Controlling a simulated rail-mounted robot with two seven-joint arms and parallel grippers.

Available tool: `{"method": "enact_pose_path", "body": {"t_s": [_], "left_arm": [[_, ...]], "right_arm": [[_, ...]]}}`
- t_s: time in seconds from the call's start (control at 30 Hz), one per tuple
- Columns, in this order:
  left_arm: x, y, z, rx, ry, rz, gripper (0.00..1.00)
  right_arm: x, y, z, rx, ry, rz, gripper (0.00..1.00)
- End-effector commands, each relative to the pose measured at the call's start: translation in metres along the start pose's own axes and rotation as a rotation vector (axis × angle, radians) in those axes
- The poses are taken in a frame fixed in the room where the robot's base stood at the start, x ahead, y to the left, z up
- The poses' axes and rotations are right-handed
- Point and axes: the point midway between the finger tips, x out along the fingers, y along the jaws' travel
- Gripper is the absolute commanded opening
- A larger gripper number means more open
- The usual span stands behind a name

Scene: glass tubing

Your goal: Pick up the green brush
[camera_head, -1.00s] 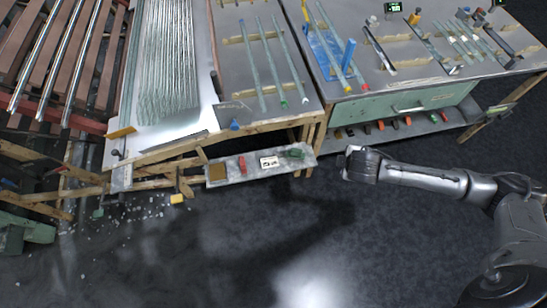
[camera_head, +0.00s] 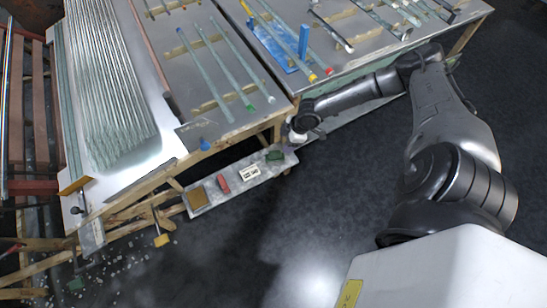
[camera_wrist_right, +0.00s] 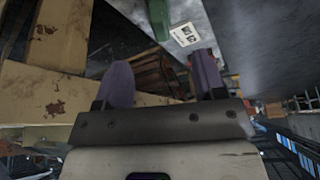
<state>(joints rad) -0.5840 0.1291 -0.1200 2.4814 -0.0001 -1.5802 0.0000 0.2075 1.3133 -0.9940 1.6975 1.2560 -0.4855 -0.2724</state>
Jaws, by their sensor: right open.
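The green brush (camera_head: 274,156) lies at the right end of a low grey shelf (camera_head: 220,199) in the head view. Part of a green object that looks like the brush (camera_wrist_right: 158,17) shows at the top edge of the right wrist view, beyond the fingertips. My right gripper (camera_head: 296,132) is just beside and above that end of the shelf in the head view. Its two purple-grey fingers (camera_wrist_right: 162,74) are apart, with nothing held between them, in the right wrist view. My left gripper is not in view.
A white card (camera_head: 250,173), a red item (camera_head: 223,184) and a brown block (camera_head: 197,197) share the shelf. Wooden table legs and beams stand close around the gripper. A table with glass tubes (camera_head: 215,60) is above. Dark floor in front is open.

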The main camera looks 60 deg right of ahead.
Motion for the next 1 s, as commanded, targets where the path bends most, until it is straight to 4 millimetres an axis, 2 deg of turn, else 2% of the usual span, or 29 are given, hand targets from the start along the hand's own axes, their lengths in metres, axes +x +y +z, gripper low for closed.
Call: {"method": "enact_pose_path", "body": {"t_s": [0.03, 0.1, 0.3, 0.73, 1.0], "left_arm": [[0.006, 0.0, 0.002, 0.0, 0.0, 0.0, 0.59], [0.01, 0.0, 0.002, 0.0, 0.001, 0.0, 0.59], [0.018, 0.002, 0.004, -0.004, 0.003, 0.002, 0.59], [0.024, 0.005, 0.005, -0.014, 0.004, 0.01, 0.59], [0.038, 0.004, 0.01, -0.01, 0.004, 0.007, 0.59]], "right_arm": [[0.013, -0.001, 0.0, 0.0, 0.003, -0.002, 0.64], [0.026, 0.0, 0.0, 0.001, 0.003, -0.001, 0.64], [0.055, 0.0, 0.0, 0.0, 0.0, -0.001, 0.64], [0.076, -0.001, -0.001, -0.001, -0.001, 0.0, 0.64], [0.11, -0.002, -0.002, -0.001, -0.001, -0.001, 0.64]]}}
